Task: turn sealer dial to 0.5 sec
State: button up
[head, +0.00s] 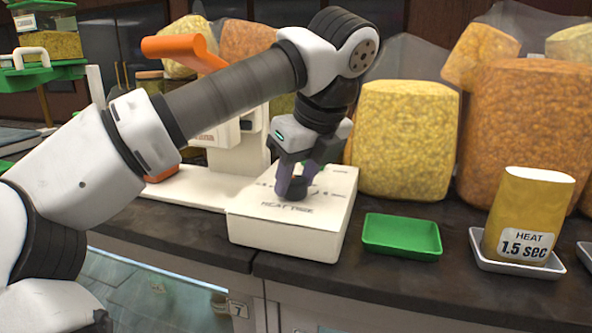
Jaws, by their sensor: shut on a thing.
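The sealer's control box (282,238) is white, with "HEAT TIME" lettering on its top, and stands on the dark counter. A dark round dial (291,189) sits on top of the box. My gripper (296,183) points down over the box from above, with its fingers shut around the dial. The fingers and arm hide part of the scale markings, and I cannot read which setting the dial points to. The white sealer body with an orange handle (180,48) stands behind and left of the box, partly hidden by my arm.
An empty green tray (402,236) lies right of the box. Further right, a yellow pack (527,217) labelled "HEAT 1.5 sec" stands in a white tray (518,268). Large bags of yellow (404,139) and orange (512,135) snacks line the back. The counter's front edge is close to the box.

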jog(key=shift+n+g+y, duration=0.3)
jog(key=shift+n+g, duration=0.1)
jog(key=shift+n, duration=0.6)
jog(key=o, duration=1)
jog(key=shift+p, duration=0.3)
